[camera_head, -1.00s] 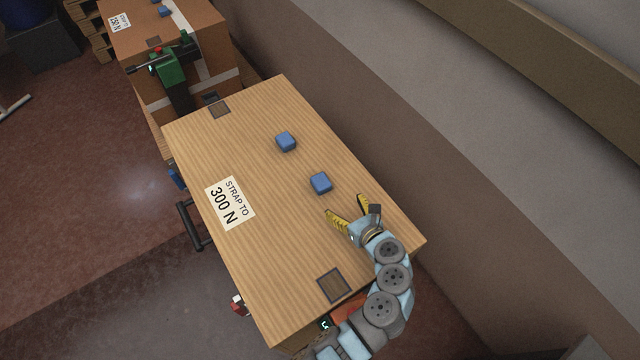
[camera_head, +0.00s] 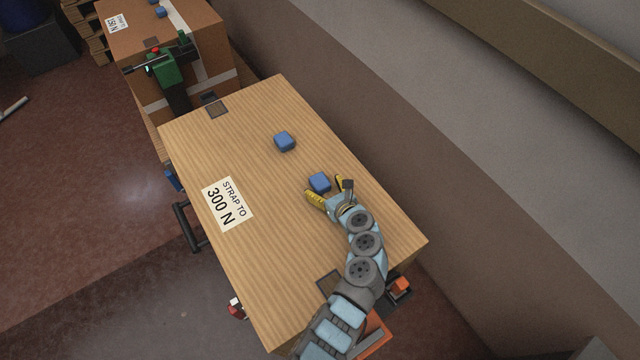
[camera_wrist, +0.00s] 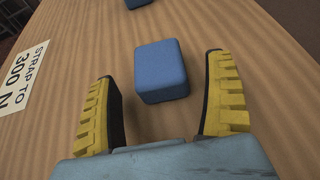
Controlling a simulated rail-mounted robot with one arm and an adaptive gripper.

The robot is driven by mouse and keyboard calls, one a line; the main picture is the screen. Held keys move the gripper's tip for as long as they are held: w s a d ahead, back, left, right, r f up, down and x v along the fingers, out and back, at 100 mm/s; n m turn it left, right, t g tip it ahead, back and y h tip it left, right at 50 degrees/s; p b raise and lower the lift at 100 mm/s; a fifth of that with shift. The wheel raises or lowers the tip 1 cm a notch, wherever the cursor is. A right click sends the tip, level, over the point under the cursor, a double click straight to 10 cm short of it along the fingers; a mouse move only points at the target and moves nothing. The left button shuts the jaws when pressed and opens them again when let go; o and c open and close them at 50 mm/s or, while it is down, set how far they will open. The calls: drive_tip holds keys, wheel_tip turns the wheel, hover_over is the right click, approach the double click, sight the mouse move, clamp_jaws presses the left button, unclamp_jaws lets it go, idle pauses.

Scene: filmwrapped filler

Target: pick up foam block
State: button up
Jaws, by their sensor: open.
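A blue foam block (camera_head: 319,182) lies on the wooden top (camera_head: 255,185), right by my gripper. My gripper (camera_head: 324,187) is open, its two yellow fingers spread. In the wrist view the same block (camera_wrist: 161,71) sits ahead and between the lines of the fingers, near the fingertips (camera_wrist: 158,85), and nothing is gripped. I cannot tell how high the fingers are above the top. A second blue block (camera_head: 284,141) lies farther up the top, and its edge shows at the top of the wrist view (camera_wrist: 137,3).
A label reading "STRAP TO 300 N" (camera_head: 227,203) lies flat on the top. A dark square patch (camera_head: 216,109) is near the far end. Beyond stands a cardboard box (camera_head: 200,40) with a green tool (camera_head: 167,70) beside it. A wall runs along the right.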

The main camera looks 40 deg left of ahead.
drive_tip(key=shift+b+x, duration=0.3)
drive_tip(key=shift+x, duration=1.1)
drive_tip(key=c, duration=1.1)
drive_tip(key=shift+o, duration=0.2)
